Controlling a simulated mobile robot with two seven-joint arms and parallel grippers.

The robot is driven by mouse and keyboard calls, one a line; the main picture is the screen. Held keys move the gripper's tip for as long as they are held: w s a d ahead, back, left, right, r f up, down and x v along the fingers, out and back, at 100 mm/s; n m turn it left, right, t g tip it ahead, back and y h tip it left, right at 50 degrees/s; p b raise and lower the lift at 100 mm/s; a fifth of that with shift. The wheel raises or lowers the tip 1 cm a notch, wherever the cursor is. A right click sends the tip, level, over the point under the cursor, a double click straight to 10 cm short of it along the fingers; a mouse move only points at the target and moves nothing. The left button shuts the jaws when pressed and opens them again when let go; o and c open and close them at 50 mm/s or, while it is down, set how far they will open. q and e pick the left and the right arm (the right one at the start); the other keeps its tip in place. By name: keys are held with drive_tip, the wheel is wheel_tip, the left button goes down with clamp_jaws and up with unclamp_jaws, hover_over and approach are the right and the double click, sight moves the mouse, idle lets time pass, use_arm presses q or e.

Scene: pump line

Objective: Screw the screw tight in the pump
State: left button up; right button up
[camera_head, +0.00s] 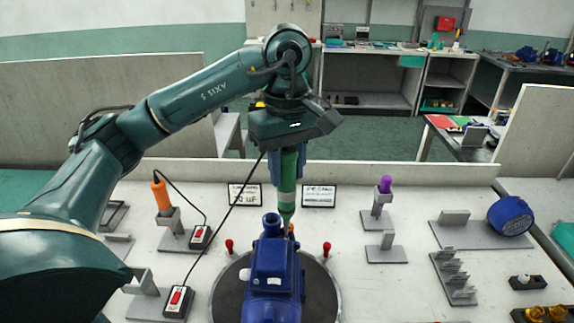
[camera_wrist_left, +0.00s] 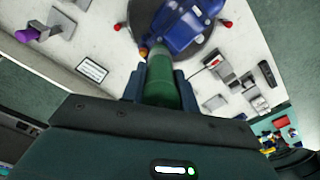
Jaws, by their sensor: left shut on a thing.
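The blue pump (camera_head: 272,275) sits on a round dark turntable (camera_head: 320,295) at the front middle of the bench. My left gripper (camera_head: 289,152) is shut on a green corded screwdriver (camera_head: 287,185) that points down at the pump's far right side. A small orange-gold spot (camera_head: 291,229) shows by the tool tip; I cannot tell whether it is the screw or whether the tip touches it. In the left wrist view, the screwdriver (camera_wrist_left: 162,80) lies between the fingers, with the pump (camera_wrist_left: 187,25) beyond its tip. My right gripper is not in view.
An orange tool (camera_head: 162,196) and a purple-topped tool (camera_head: 385,186) stand in grey holders. The green tool's cable runs to a switch box (camera_head: 177,300). Red knobs (camera_head: 327,249) stand beside the turntable. A blue round part (camera_head: 510,216) lies at right.

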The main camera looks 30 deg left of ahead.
sight(286, 149)
use_arm(q)
drive_tip(key=shift+f+b, duration=0.5)
drive_tip(key=shift+b, duration=0.1)
idle(2.1)
drive_tip(key=shift+r, duration=0.15)
wheel_tip(286, 149, up, 2)
drive_tip(key=shift+r+p, duration=0.1)
drive_tip(key=shift+p, duration=1.05)
drive_tip(key=shift+r, duration=1.8)
